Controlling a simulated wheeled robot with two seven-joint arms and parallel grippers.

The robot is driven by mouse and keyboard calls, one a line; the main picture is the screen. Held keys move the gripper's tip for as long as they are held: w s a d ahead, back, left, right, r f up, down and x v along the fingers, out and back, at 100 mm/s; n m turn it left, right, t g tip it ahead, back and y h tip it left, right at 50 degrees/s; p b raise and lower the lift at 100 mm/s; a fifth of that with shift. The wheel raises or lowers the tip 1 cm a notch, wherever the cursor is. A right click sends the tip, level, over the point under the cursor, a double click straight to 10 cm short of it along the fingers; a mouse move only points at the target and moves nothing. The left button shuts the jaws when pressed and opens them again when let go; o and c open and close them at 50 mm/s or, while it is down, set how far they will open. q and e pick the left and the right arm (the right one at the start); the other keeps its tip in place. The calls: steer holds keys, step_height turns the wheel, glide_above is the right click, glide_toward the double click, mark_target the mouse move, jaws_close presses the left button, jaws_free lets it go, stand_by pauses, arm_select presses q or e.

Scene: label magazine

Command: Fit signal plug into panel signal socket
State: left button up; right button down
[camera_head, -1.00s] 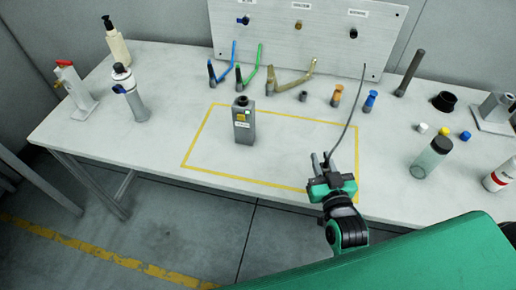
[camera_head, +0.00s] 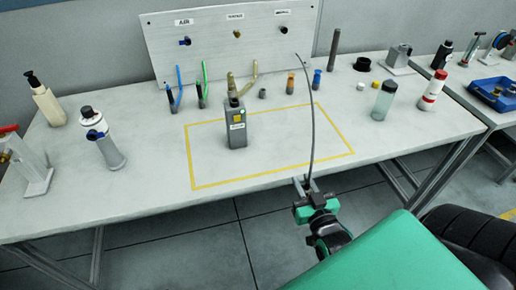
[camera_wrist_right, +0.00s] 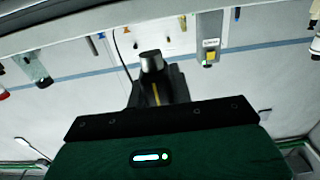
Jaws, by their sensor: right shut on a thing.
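My right gripper (camera_head: 305,184) is shut on the signal plug, in front of the table's front edge in the head view. In the right wrist view the plug (camera_wrist_right: 152,61) shows as a dark, silver-topped cylinder at the fingertips. In the head view the gripper largely hides it. A thin black cable (camera_head: 312,125) rises from the gripper toward the panel. The grey panel (camera_head: 210,60) stands at the back of the table. Its right-hand socket (camera_head: 284,30) is dark, under a label too blurred to read. The plug is well apart from it. My left gripper is not in view.
A grey block device (camera_head: 237,138) stands inside the yellow taped outline (camera_head: 260,178). Several blue, green and tan hoses or plugs stand before the panel. The outline's right part is clear.

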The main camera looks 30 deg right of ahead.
steer(key=shift+a+f, duration=0.1)
steer(key=shift+w, duration=0.25)
steer(key=x, duration=0.4)
steer(key=p+x, duration=0.1)
steer(key=x, duration=0.7)
steer(key=shift+w+d+f, duration=0.1)
steer(key=shift+w+d, duration=0.15)
steer(key=shift+d, duration=0.05)
steer(key=shift+w+d, duration=0.1)
steer(key=shift+w, duration=0.4)
steer(key=x, duration=0.3)
steer(key=shift+w+d+p, duration=0.15)
steer(key=shift+w+p, duration=0.05)
steer(key=shift+p, duration=0.1)
steer(key=shift+w, duration=0.15)
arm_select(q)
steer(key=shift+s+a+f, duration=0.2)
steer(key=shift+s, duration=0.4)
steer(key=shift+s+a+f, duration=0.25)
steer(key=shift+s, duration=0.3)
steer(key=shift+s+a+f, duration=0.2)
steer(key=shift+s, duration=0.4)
arm_select(e)
steer(key=shift+f, duration=0.15)
